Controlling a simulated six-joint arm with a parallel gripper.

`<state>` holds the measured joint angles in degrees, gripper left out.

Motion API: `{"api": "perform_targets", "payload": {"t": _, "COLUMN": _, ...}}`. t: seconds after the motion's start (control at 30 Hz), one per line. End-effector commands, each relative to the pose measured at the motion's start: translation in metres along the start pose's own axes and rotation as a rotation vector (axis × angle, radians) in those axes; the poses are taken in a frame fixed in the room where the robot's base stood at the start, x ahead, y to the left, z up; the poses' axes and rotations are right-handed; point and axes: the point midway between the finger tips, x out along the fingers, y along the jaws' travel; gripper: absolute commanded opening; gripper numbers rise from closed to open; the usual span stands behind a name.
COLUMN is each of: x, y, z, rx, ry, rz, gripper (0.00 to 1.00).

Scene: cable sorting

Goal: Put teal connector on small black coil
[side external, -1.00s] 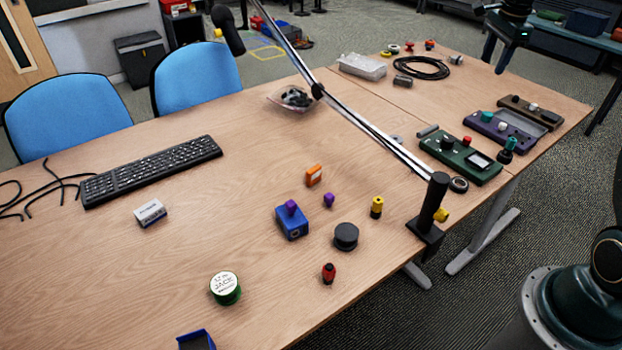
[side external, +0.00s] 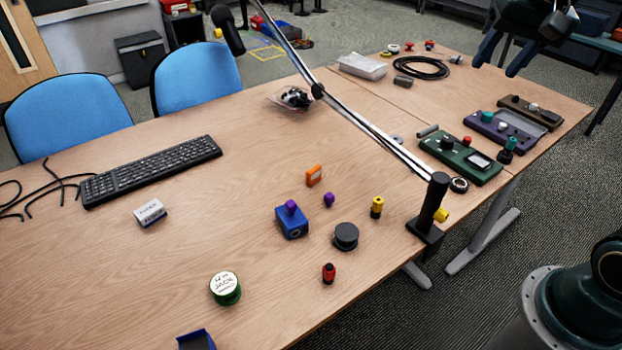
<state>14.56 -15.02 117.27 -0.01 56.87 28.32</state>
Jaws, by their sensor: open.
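A teal connector (side external: 507,148) with a dark body stands upright at the right table edge, beside the green control box. A small black coil, seen as a round black spool (side external: 345,236), lies flat near the front edge, between the yellow-black and red connectors. My gripper (side external: 499,69) is at the top right, with its two dark fingers spread and nothing between them. It is raised, well apart from the teal connector and the spool. Its upper part is cut off by the picture's top edge.
A lamp pole (side external: 375,135) crosses the table to its clamp (side external: 428,220), between the spool and the green box (side external: 460,160). A larger black cable coil (side external: 419,68) lies at the back. A blue box (side external: 291,224) stands left of the spool.

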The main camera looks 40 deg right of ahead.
Motion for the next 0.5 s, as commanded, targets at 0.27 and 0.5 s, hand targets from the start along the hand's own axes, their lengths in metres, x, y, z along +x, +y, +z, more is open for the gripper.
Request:
{"api": "perform_targets", "payload": {"t": 0.27, "x": -0.012, "y": 0.008, "z": 0.078, "rx": -0.340, "ry": 0.040, "rz": -0.067, "gripper": 0.47}}
{"api": "perform_targets", "payload": {"t": 0.5, "x": -0.008, "y": 0.024, "z": 0.132, "rx": -0.598, "ry": 0.078, "rz": -0.115, "gripper": 0.47}}
